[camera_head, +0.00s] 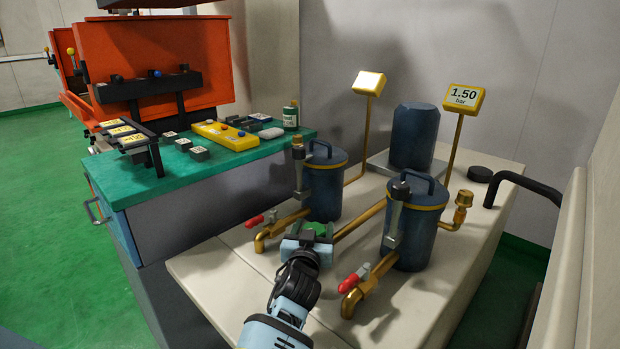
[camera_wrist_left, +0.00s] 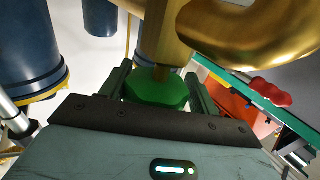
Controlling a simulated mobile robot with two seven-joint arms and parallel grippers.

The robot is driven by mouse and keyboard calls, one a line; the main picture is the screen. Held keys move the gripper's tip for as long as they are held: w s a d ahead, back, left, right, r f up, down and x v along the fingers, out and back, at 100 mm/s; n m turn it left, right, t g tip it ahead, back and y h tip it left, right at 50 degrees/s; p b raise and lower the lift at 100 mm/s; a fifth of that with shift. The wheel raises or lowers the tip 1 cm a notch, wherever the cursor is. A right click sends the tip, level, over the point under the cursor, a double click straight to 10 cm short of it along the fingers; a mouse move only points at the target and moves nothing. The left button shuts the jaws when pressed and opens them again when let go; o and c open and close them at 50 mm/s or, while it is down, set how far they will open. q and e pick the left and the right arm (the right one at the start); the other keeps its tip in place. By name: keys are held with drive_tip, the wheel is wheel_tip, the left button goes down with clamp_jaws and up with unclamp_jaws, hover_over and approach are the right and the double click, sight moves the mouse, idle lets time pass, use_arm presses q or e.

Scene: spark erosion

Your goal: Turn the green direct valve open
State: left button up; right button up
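The green valve knob (camera_head: 316,229) is at the near end of a brass pipe (camera_head: 360,218), between two dark blue filter canisters. My left gripper (camera_head: 307,237) reaches it from the front, with a finger on each side. In the left wrist view, the faceted green knob (camera_wrist_left: 156,91) sits between the two dark fingers (camera_wrist_left: 158,88), which look pressed against its sides. The knob's lower part is hidden behind the gripper's palm edge. My right gripper does not show.
Canisters (camera_head: 325,185) and (camera_head: 414,222) stand on the pale bench (camera_head: 225,290). Red-handled taps (camera_head: 255,221) and (camera_head: 350,283) flank the gripper closely. A yellow display (camera_head: 463,98) reads 1.50 bar. A green-topped cabinet (camera_head: 185,175) stands left.

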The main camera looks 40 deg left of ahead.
use_arm(q)
drive_tip(key=shift+o, duration=1.1)
drive_tip(key=shift+s+a, duration=0.1)
drive_tip(key=shift+o, duration=0.5)
drive_tip(key=v, duration=0.8)
drive_tip(key=shift+s+r+p, duration=0.2)
drive_tip(key=shift+r+p, duration=0.15)
